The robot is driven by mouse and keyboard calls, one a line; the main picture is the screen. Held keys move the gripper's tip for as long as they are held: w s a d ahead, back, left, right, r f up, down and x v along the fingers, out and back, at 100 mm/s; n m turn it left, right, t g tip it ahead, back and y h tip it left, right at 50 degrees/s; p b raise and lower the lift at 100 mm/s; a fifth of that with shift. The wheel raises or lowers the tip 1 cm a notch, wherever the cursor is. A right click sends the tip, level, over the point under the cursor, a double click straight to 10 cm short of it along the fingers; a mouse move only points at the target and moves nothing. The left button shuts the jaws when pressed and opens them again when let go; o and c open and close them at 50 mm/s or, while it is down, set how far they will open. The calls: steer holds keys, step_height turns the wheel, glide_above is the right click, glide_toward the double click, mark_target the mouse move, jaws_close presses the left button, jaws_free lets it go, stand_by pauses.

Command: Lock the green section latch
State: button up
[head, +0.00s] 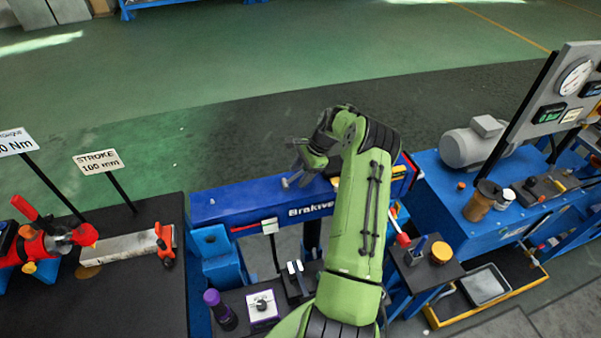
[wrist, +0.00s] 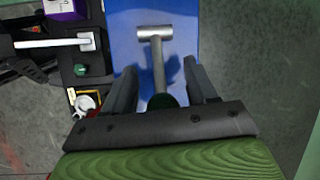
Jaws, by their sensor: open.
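A metal T-shaped handle (wrist: 157,60) lies along a blue surface in the wrist view, its crossbar at the far end and a dark green round end (wrist: 162,101) close to my palm. I cannot tell for sure that it is the green section latch. My gripper (wrist: 161,82) is open, with one finger on each side of the rod and visible gaps to both. In the head view my gripper (head: 305,172) is over the blue beam (head: 240,205), and a small part of the metal handle (head: 291,182) shows beside it. My arm hides part of the beam.
A dark bench with a purple-capped bottle (head: 219,309) and a metal piece on a white block (head: 263,305) stands in front of the beam. A grey motor (head: 475,145) sits on a blue bench at right. Open floor lies behind the beam.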

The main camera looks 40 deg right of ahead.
mark_target(284, 183)
steer(key=shift+w+f, duration=0.1)
steer(key=shift+f, duration=0.1)
jaws_close()
steer(key=shift+a+r, duration=0.1)
steer(key=shift+r, duration=0.05)
steer(key=h, duration=0.1)
steer(key=a+r+g+h+b, duration=0.1)
steer(key=shift+w+g+h, duration=0.3)
steer(key=shift+w, duration=0.05)
steer(key=a+g+h+b, duration=0.1)
steer(key=w+r+h, duration=0.1)
steer(key=h, duration=0.1)
steer(key=shift+a+n+g+b, duration=0.3)
steer(key=shift+a+g+b, duration=0.05)
steer(key=shift+g, duration=0.05)
steer(key=a+h, duration=0.1)
steer(key=g+h+b, duration=0.1)
steer(key=h, duration=0.1)
steer(key=shift+w+a+r+g, duration=0.15)
steer(key=shift+w+a+g, duration=0.15)
steer(key=shift+w+a, duration=0.1)
steer(key=shift+w+a+g+h, duration=0.2)
steer(key=shift+a+g+h, duration=0.25)
steer(key=shift+h, duration=0.45)
steer(key=shift+w+a+g+h, duration=0.25)
steer(key=shift+g+h, duration=0.2)
steer(key=shift+h, duration=0.45)
